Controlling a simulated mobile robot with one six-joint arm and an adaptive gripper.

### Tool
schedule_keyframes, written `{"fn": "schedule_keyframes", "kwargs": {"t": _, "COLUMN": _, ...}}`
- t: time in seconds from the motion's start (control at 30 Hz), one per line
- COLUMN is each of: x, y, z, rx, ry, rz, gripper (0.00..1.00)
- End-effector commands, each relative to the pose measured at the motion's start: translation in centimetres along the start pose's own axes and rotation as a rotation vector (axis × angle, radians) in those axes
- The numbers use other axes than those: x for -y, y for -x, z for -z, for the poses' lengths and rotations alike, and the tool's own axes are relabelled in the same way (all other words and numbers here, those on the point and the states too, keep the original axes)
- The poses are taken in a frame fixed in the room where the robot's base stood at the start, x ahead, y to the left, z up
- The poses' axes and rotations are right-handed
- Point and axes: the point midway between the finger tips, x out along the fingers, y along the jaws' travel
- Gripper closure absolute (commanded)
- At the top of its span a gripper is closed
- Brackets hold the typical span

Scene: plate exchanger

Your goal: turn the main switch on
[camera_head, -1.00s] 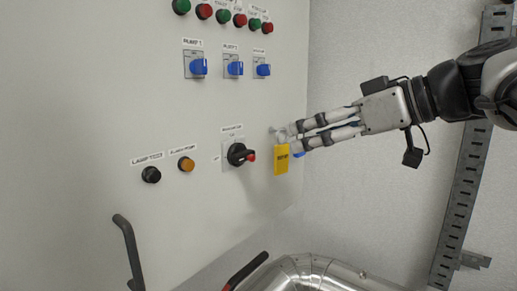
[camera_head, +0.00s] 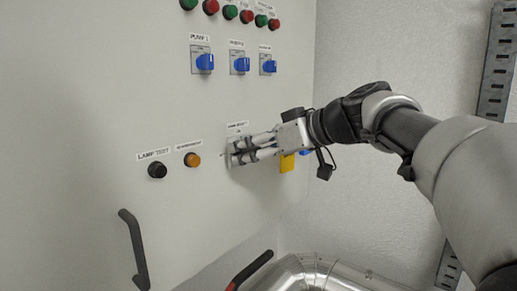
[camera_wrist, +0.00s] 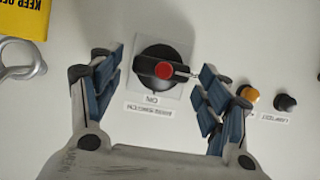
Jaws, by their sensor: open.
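The main switch (camera_wrist: 160,70) is a black rotary knob with a raised handle and a red end, on a square light plate in the wrist view. Its handle lies roughly across that picture. An upside-down "ON" mark (camera_wrist: 151,99) shows beside it. My gripper (camera_wrist: 157,74) is open, with one finger on each side of the knob; I cannot tell whether either touches it. In the head view my gripper (camera_head: 235,151) is at the panel in front of the switch and hides the knob. Only the label plate (camera_head: 237,128) shows above the fingers.
A yellow tag (camera_head: 287,163) hangs right of the switch; in the wrist view a metal ring (camera_wrist: 18,60) is by it. An amber button (camera_head: 193,160) and a black button (camera_head: 157,171) are left. Blue switches (camera_head: 240,65) are above. A door handle (camera_head: 134,248) and steel pipe (camera_head: 320,272) are below.

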Motion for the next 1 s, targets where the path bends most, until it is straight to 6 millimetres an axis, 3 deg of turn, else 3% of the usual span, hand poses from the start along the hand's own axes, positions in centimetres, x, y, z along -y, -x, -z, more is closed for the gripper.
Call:
{"fn": "schedule_keyframes", "kwargs": {"t": 0.2, "x": -0.01, "y": -0.02, "z": 0.00, "rx": 0.000, "ry": 0.000, "rz": 0.000, "gripper": 0.30}}
{"fn": "schedule_keyframes", "kwargs": {"t": 0.87, "x": -0.01, "y": 0.01, "z": -0.02, "rx": 0.000, "ry": 0.000, "rz": 0.000, "gripper": 0.74}}
{"fn": "schedule_keyframes", "kwargs": {"t": 1.0, "x": -0.02, "y": 0.01, "z": -0.01, "rx": 0.000, "ry": -0.004, "rz": 0.001, "gripper": 0.74}}
